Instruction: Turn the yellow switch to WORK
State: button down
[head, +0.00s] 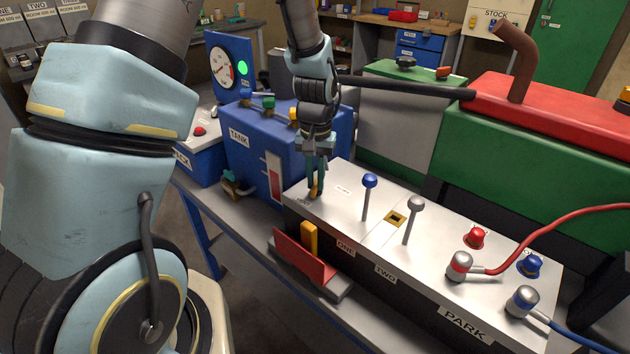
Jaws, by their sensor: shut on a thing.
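The yellow switch (315,191) stands at the left end of the pale top of the control box (375,240). Only a small yellow part of it shows under my gripper (316,178). My gripper points down from above and is shut on the switch. Small labels lie on the panel to either side of it, too small to read. The fingers hide most of the switch, so I cannot tell which label it points to.
A blue-knobbed lever (370,182) and a grey-knobbed lever (416,204) stand to the right. A red holder (303,262) with a yellow piece sits in front. The blue tank (250,150) is close behind left. Red and blue cables run off right.

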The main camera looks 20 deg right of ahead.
jog(key=n, duration=0.6)
jog(key=shift+d+p, duration=0.2)
jog(key=shift+p, duration=0.1)
jog(key=n+p, duration=0.2)
jog(key=n, duration=0.4)
jog(key=shift+d, duration=0.1)
jog(key=shift+n, duration=0.3)
jog(key=c, duration=0.9)
grip_release()
jog(key=shift+r, duration=0.1)
notch_tip(320, 180, up, 11)
jog(key=shift+f+b, duration=0.2)
jog(key=shift+b, duration=0.75)
